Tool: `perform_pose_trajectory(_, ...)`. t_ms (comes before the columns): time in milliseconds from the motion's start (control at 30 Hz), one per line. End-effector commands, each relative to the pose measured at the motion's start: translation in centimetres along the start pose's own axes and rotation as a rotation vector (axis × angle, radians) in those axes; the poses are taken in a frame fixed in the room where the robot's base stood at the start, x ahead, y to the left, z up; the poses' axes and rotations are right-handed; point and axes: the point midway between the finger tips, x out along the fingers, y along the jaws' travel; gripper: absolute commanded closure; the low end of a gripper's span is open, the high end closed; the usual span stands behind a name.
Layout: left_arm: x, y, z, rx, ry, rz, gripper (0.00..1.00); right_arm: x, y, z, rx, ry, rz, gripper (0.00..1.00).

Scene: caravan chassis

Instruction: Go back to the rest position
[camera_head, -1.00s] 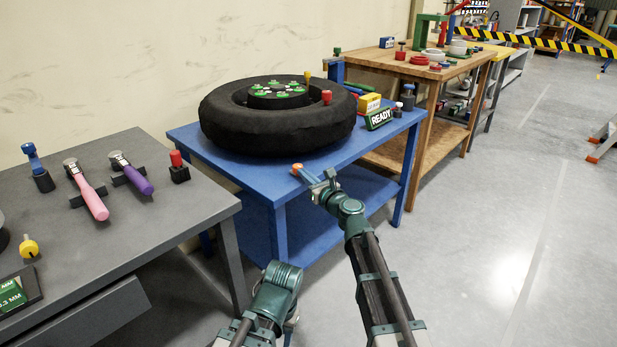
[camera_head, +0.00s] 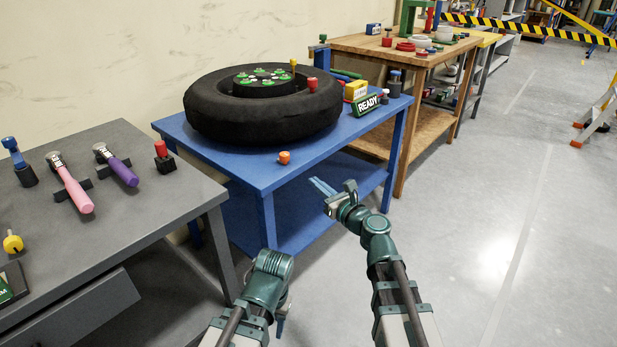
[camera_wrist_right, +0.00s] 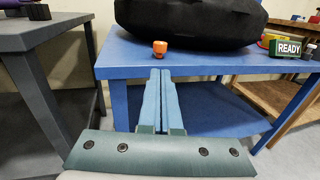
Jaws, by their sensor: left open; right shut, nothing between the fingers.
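My right gripper (camera_head: 320,186) is shut and empty in the head view, in the air just in front of the blue table (camera_head: 262,178). In the right wrist view its two blue fingers (camera_wrist_right: 160,78) lie together. They point toward a small orange piece (camera_wrist_right: 160,47) standing near the table's front edge, apart from it. The orange piece also shows in the head view (camera_head: 284,157). My left gripper (camera_head: 281,322) is low at the bottom of the head view, pointing down beside the grey bench, mostly hidden behind its own arm. Its fingers are open.
A large black tyre (camera_head: 262,118) lies on the blue table, with a green READY sign (camera_head: 368,103) to its right. A grey bench (camera_head: 115,215) with pink and purple-handled tools stands close at left. A wooden table (camera_head: 400,50) stands behind. The floor (camera_head: 510,200) at right is clear.

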Motion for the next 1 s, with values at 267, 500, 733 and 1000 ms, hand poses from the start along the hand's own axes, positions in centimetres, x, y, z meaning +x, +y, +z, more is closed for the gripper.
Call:
perform_pose_trajectory(267,0.0,0.0,0.0,0.0,0.0,0.0,0.5,-0.9,0.0,0.0,0.0,0.0,0.001,1.0)
perform_pose_trajectory(500,0.0,0.0,0.0,0.0,0.0,0.0,0.5,-0.9,0.1,0.0,-0.007,0.002,0.003,1.0)
perform_pose_trajectory(733,0.0,0.0,0.0,0.0,0.0,0.0,0.5,-1.8,3.8,-3.7,-0.463,0.134,0.181,1.0)
perform_pose_trajectory(1000,0.0,0.0,0.0,0.0,0.0,0.0,0.5,-8.8,7.3,-15.0,-1.428,0.398,0.798,1.0)
